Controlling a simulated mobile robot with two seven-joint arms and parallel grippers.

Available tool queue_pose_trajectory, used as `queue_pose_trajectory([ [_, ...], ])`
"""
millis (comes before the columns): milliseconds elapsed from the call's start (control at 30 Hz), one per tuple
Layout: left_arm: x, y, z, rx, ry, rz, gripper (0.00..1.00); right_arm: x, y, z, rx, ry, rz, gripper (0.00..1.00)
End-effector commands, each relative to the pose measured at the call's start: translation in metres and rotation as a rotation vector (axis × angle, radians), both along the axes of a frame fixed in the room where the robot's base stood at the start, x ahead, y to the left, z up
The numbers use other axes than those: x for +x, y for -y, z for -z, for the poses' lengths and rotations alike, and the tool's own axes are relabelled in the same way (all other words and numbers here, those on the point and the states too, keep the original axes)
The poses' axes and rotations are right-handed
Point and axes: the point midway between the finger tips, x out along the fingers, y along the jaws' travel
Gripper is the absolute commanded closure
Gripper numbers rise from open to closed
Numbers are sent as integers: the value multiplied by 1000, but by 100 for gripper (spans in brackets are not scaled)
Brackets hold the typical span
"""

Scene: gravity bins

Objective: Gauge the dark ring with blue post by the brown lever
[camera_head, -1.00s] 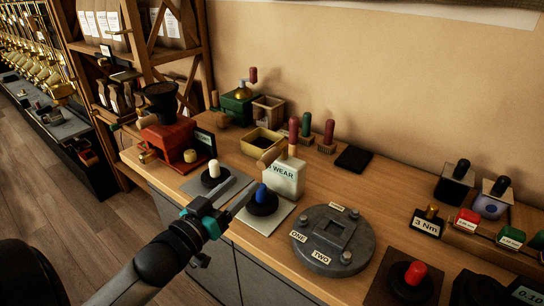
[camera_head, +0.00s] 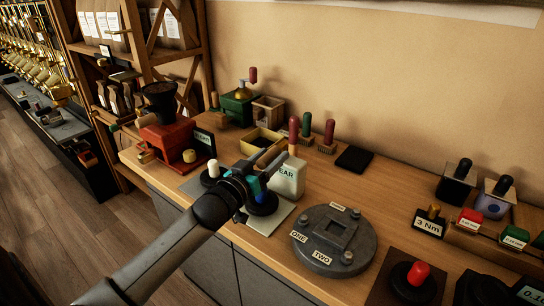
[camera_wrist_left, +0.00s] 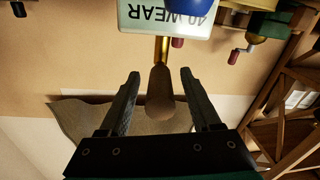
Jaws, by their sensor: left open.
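The white wear gauge block (camera_head: 290,178) stands on the counter; its lettering shows upside down in the left wrist view (camera_wrist_left: 140,18). The brown lever (camera_wrist_left: 160,95) sticks out from it on a brass stem. My left gripper (camera_wrist_left: 158,80) is open, with a finger on either side of the lever and gaps visible. In the head view the left gripper (camera_head: 274,168) is in front of the block and hides most of the lever. The dark ring (camera_head: 264,207) with the blue post (camera_head: 262,188) sits on a pale plate before the block, partly hidden by my wrist. My right gripper is out of view.
A white post (camera_head: 213,168) stands left of my wrist. A round grey fixture (camera_head: 334,240) marked ONE and TWO lies to the right. A red grinder (camera_head: 168,140), an open yellow box (camera_head: 262,142) and upright red and green handles (camera_head: 307,125) stand behind.

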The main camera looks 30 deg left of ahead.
Motion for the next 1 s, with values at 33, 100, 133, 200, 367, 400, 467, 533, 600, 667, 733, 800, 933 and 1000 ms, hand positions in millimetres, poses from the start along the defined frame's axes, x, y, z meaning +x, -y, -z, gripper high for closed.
queue_pose_trajectory([
  [33,4,0,0,1,1,0,36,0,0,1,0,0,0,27],
  [100,7,0,0,0,0,0,36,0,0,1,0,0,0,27],
  [133,8,0,0,1,-1,0,36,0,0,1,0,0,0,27],
  [200,10,0,0,1,0,0,36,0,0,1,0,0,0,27],
  [367,10,0,0,1,0,0,36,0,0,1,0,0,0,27],
  [400,10,0,0,1,0,0,36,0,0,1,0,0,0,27],
  [467,10,0,0,1,0,0,36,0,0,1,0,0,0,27],
  [533,10,0,0,1,0,0,41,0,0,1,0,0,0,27],
  [600,10,0,0,1,0,0,49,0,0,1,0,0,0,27],
  [667,10,0,0,1,0,0,56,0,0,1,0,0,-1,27],
  [733,10,0,0,1,0,0,64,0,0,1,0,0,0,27],
  [800,10,0,0,1,0,0,72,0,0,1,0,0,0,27],
  [933,10,0,0,1,0,0,86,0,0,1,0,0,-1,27],
  [1000,10,0,0,1,0,0,94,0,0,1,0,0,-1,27],
])
